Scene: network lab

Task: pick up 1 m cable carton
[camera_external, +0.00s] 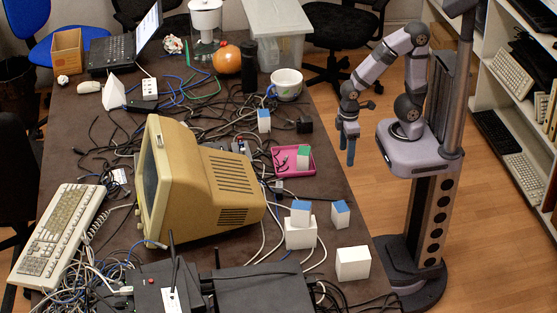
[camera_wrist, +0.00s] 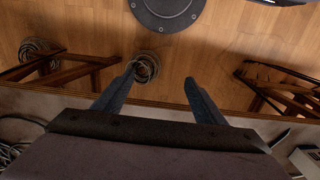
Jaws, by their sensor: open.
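Several small cartons stand on the desk; no label is readable, so I cannot tell which is the 1 m cable carton. A blue-topped white carton (camera_external: 264,121) stands among cables at the back. A green-topped carton (camera_external: 303,157) stands in the pink tray (camera_external: 281,168). A blue-topped carton (camera_external: 301,213) sits on a larger white box (camera_external: 300,234), with another blue-topped carton (camera_external: 340,214) to its right. A plain white box (camera_external: 353,263) stands nearer the front. My gripper (camera_external: 350,158) hangs by the desk's right edge. In the wrist view it is open and empty (camera_wrist: 160,76).
A beige monitor (camera_external: 200,185) fills the desk's middle, with a keyboard (camera_external: 60,235) to its left. Black boxes with antennas (camera_external: 262,288) lie in front. Loose cables cover much of the desk. A mug (camera_external: 286,86) stands at the back right. The wrist view shows wooden floor (camera_wrist: 225,60).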

